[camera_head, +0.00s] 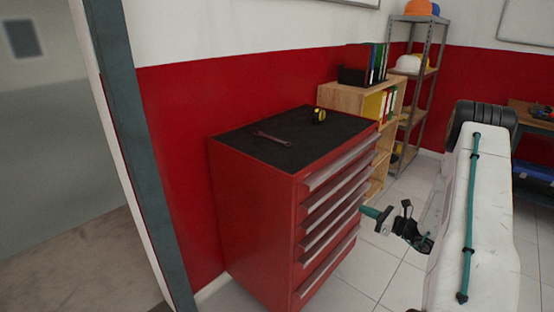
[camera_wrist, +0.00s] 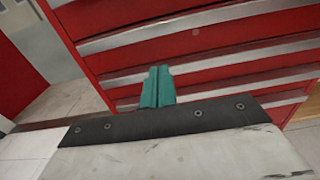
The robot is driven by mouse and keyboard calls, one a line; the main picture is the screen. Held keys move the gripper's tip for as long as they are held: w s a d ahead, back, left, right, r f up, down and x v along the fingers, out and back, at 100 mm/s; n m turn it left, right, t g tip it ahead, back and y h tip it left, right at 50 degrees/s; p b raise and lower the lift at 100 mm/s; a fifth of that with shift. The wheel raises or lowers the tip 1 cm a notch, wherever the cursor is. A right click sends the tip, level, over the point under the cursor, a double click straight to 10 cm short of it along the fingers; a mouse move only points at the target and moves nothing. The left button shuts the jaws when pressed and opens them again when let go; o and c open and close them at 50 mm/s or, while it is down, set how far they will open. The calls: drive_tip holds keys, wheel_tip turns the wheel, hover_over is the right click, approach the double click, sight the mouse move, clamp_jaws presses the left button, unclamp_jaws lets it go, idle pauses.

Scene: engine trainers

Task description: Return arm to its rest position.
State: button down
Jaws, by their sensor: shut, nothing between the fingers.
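My gripper (camera_head: 377,214) shows in the head view at the right side of the red drawer cabinet, with its teal fingers pointing left toward the drawer fronts. My white arm (camera_head: 468,235) with a teal cable runs down the right of that view. In the wrist view the two teal fingers of my gripper (camera_wrist: 157,86) lie together, shut, with nothing between them. The red tool cabinet (camera_head: 255,220) has several drawers with silver handles, all closed. Its drawer fronts fill the wrist view (camera_wrist: 215,55) beyond the fingers. I cannot tell whether the fingertips touch the cabinet.
A wrench (camera_head: 272,138) and a yellow tape measure (camera_head: 319,115) lie on the cabinet's black top. A wooden shelf (camera_head: 347,97) with binders and a metal rack (camera_head: 428,70) stand behind. A workbench (camera_head: 535,122) is at the far right. Tiled floor (camera_head: 375,268) is clear beside the cabinet.

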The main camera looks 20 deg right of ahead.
drive_tip(key=s+a+r+n+g+y, duration=0.1)
drive_tip(key=s+a+r+n+g, duration=0.35)
drive_tip(key=a, duration=0.25)
drive_tip(key=s+a+r+n+g+y, duration=0.2)
drive_tip(key=s+a+r+n+g, duration=0.1)
drive_tip(key=a+r+n+g, duration=0.25)
drive_tip(key=s+a+r+n+g+y, duration=0.15)
drive_tip(key=s+a+n+g, duration=0.3)
drive_tip(key=a, duration=0.45)
drive_tip(key=s+a+r+n+h, duration=0.6)
drive_tip(key=s+r+n, duration=0.2)
drive_tip(key=s+r, duration=0.1)
drive_tip(key=s+a+r+n+h, duration=0.6)
drive_tip(key=s+r+n, duration=0.2)
drive_tip(key=s+r, duration=0.1)
drive_tip(key=shift+s+a+r+n, duration=0.3)
drive_tip(key=shift+a+r+n, duration=0.05)
drive_tip(key=shift+a+r, duration=0.1)
drive_tip(key=shift+g, duration=0.25)
